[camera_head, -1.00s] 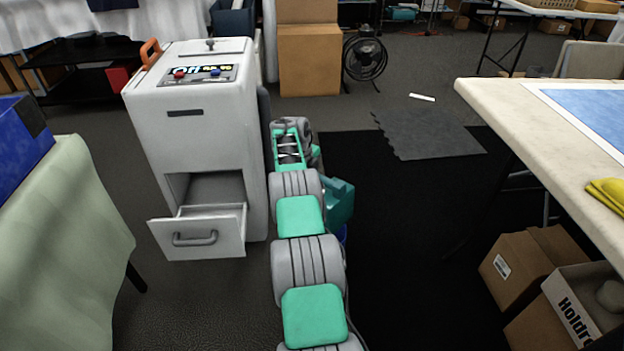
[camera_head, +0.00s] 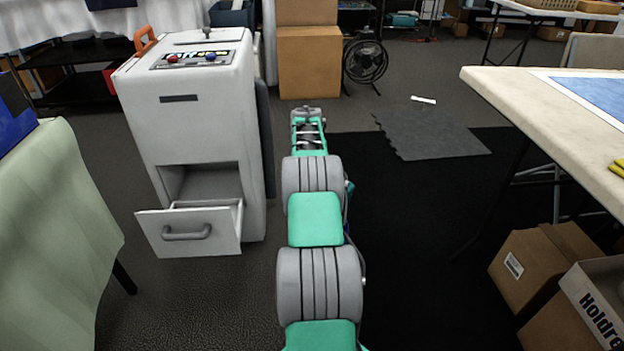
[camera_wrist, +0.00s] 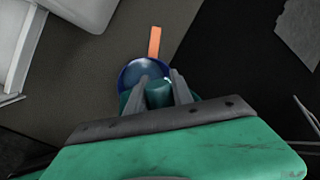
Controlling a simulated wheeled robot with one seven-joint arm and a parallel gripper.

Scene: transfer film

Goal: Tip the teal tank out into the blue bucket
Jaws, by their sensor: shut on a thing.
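In the wrist view my gripper (camera_wrist: 160,88) is shut on a teal part of the tank (camera_wrist: 158,94), which sits between the two grey fingers. Most of the tank is hidden by the gripper, and its tilt cannot be told. The round blue bucket (camera_wrist: 141,73) shows just beyond the fingertips, on the floor, its near side covered. I cannot tell whether anything is in it. In the head view my arm covers the gripper and nearly all of the tank; only a small teal edge (camera_head: 349,188) shows to its right.
A white cabinet (camera_head: 195,130) with an open lower drawer (camera_head: 190,230) stands left of my arm. An orange strip (camera_wrist: 155,42) lies beyond the bucket in the wrist view. Tables flank both sides, with cardboard boxes (camera_head: 545,265) at lower right. Dark floor mat right of the arm is clear.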

